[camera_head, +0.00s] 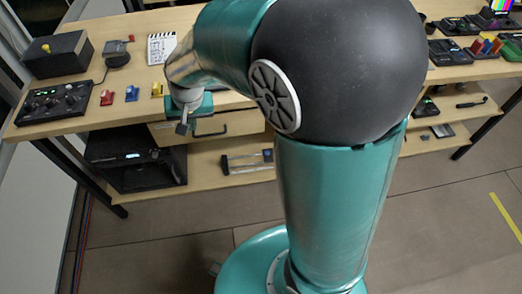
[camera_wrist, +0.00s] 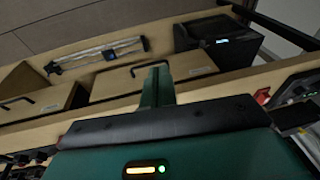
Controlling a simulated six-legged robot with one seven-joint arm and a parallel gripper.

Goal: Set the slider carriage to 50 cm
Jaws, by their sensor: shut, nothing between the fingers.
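The slider (camera_head: 240,163), a pale rail with dark ends, lies on the lower shelf. My arm hides its right part in the head view. A small dark blue block on it, apparently the carriage (camera_head: 267,155), sits close to my arm's edge there. In the wrist view the rail (camera_wrist: 85,57) runs slantwise at upper left, with the dark blue carriage (camera_wrist: 109,55) partway along it. Its scale cannot be read. My gripper (camera_head: 183,127) is shut and empty, at the bench's front edge, above and left of the slider. Its teal fingers show in the wrist view (camera_wrist: 158,86), apart from the slider.
Drawers with black handles (camera_head: 213,125) hang under the bench top, above the shelf. A black box (camera_head: 138,160) with a lit display stands left of the slider. Open floor lies in front.

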